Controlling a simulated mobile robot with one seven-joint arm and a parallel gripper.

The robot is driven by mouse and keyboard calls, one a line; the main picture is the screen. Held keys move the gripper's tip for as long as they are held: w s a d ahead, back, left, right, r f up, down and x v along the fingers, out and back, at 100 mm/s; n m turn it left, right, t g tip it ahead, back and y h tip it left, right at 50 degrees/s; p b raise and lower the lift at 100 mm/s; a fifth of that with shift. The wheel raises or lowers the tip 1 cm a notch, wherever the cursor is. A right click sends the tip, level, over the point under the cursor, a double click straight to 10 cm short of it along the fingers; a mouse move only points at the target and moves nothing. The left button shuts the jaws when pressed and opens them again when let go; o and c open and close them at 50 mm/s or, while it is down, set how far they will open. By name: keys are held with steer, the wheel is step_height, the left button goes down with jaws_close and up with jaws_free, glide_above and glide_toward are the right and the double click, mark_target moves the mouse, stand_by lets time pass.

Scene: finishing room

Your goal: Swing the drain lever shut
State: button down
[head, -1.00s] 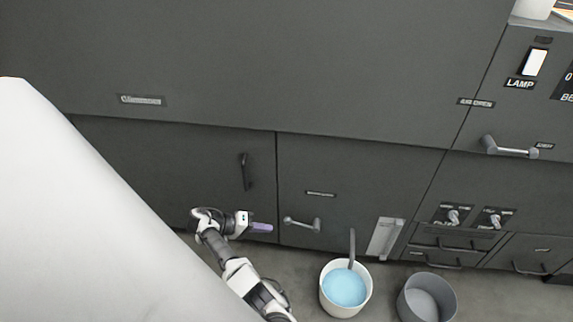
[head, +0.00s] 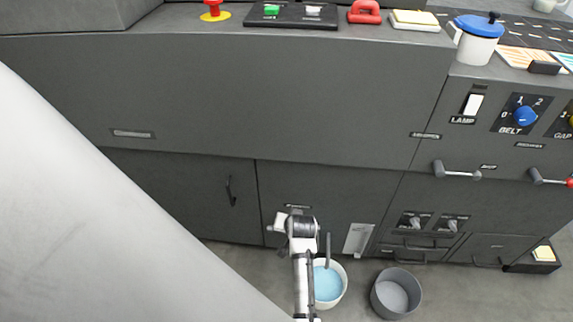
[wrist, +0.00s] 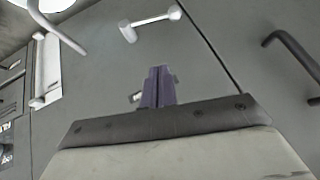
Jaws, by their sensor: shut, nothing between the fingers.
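The drain lever (wrist: 150,21), a pale bar with a thick grip at one end and a small round end at the other, lies roughly level across the dark lower panel in the wrist view. In the head view my arm covers most or all of it. My gripper (wrist: 159,72) has its purple fingers together and empty. In the wrist view the fingertips appear just below the lever, apart from it in the picture; the exact gap in depth is unclear. In the head view my wrist is in front of the panel and the fingers are hidden.
A white bucket of blue liquid (head: 329,284) stands on the floor beside my arm, a grey bucket (head: 397,294) to its right. A dark door handle (head: 230,190) sticks out at the left. Two more levers (head: 457,172) (head: 551,179) are on the right panel.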

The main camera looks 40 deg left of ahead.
steer(key=b+x, duration=0.1)
steer(key=x, duration=0.8)
steer(key=shift+a+f, duration=0.25)
steer(key=shift+s+a+f+b, duration=0.1)
steer(key=shift+s+f+b, duration=0.15)
steer(key=shift+f, duration=0.65)
steer(key=shift+s+a+f+b, duration=0.1)
steer(key=shift+s+f, duration=0.25)
steer(key=shift+f, duration=0.55)
steer(key=shift+s+a+f+n+t+h, duration=0.35)
steer(key=shift+a+f+h, duration=0.2)
steer(key=shift+f, duration=0.2)
steer(key=shift+r, duration=0.1)
